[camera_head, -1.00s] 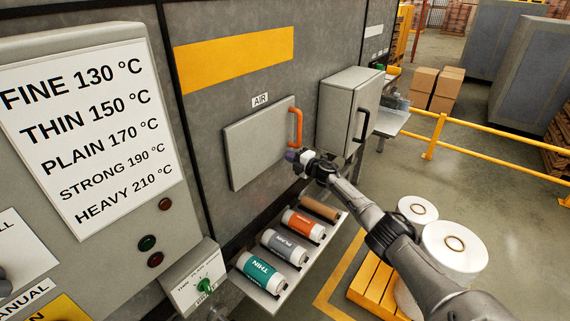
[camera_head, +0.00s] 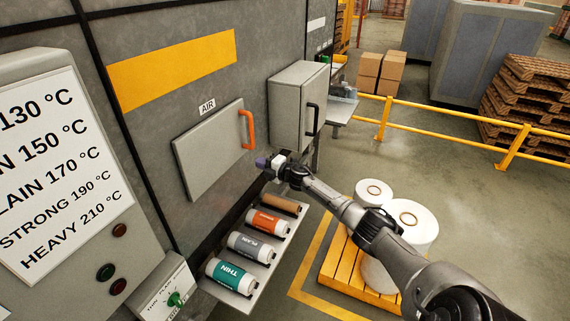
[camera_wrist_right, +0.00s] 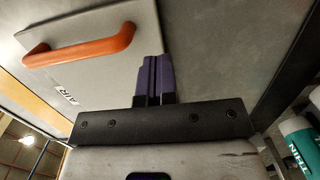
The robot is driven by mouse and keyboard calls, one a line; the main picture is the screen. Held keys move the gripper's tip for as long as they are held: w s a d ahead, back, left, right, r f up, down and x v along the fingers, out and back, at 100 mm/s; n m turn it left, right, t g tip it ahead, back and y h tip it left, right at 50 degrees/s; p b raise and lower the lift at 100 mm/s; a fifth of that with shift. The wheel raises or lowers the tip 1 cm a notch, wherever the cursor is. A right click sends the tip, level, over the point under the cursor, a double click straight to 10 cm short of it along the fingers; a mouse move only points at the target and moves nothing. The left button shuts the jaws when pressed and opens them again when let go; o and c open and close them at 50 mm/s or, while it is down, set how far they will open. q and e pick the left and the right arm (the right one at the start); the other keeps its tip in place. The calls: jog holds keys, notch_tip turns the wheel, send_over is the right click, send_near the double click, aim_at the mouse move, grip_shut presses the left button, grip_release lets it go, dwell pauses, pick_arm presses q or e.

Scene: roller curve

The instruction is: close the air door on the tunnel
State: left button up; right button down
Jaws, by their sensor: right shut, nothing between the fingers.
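The air door (camera_head: 208,152) is a grey panel under an AIR label (camera_head: 207,106) on the tunnel wall, with an orange handle (camera_head: 247,130) at its right side. Its panel lies close to the wall; I cannot tell whether it is fully flush. My right gripper (camera_head: 262,162) is just below and right of the handle, apart from it, with its purple fingers shut and empty. In the right wrist view the fingers (camera_wrist_right: 153,78) are together beside the door panel (camera_wrist_right: 95,70) and its handle (camera_wrist_right: 80,47). My left gripper is not in view.
A rack of film rolls (camera_head: 249,246) sits below the door. A grey cabinet (camera_head: 296,105) with a black handle stands right of it. White rolls on a yellow pallet (camera_head: 345,262) stand under my right arm. A yellow rail (camera_head: 440,131) runs behind.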

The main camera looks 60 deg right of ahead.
jog(key=s, duration=0.7)
jog(key=shift+s, duration=0.35)
jog(key=shift+r, duration=0.1)
